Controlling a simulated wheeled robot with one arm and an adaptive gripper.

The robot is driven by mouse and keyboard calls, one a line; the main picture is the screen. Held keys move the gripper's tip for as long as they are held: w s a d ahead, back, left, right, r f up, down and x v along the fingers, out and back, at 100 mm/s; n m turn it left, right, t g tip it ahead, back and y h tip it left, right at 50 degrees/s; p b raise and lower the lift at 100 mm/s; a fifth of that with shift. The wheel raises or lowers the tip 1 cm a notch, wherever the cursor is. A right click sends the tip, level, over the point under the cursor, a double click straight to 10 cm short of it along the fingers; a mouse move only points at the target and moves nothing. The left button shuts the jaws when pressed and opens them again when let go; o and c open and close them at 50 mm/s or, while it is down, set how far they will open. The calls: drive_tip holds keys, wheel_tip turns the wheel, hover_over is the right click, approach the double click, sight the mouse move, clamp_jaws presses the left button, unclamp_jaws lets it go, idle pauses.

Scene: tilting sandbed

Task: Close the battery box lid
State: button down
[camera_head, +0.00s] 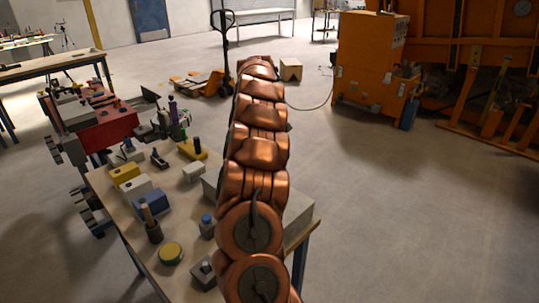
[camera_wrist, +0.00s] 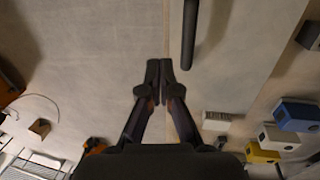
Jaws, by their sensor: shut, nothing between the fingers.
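My gripper (camera_wrist: 160,66) is in the wrist view with its two dark fingertips together and nothing between them. In the head view my copper arm hides it. A pale grey box (camera_head: 299,221) on the workbench sits largely behind my arm; it may be the battery box, but I cannot tell, and no lid can be made out. In the wrist view a dark rod (camera_wrist: 189,45) stands just right of my fingertips, apart from them in the picture. I cannot tell what it belongs to.
The workbench (camera_head: 131,231) holds several small boxes, a blue box (camera_head: 153,203), a yellow-topped round tin (camera_head: 171,253) and a dark cup (camera_head: 154,232). A red wheeled machine (camera_head: 108,128) is beyond its left side. A pallet jack (camera_head: 222,60) stands farther back. Floor at right is clear.

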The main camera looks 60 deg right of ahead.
wheel_tip(320, 180, up, 7)
drive_tip(key=d, duration=0.1)
drive_tip(key=shift+d+b, duration=0.2)
drive_tip(key=shift+b, duration=0.25)
idle(0.5)
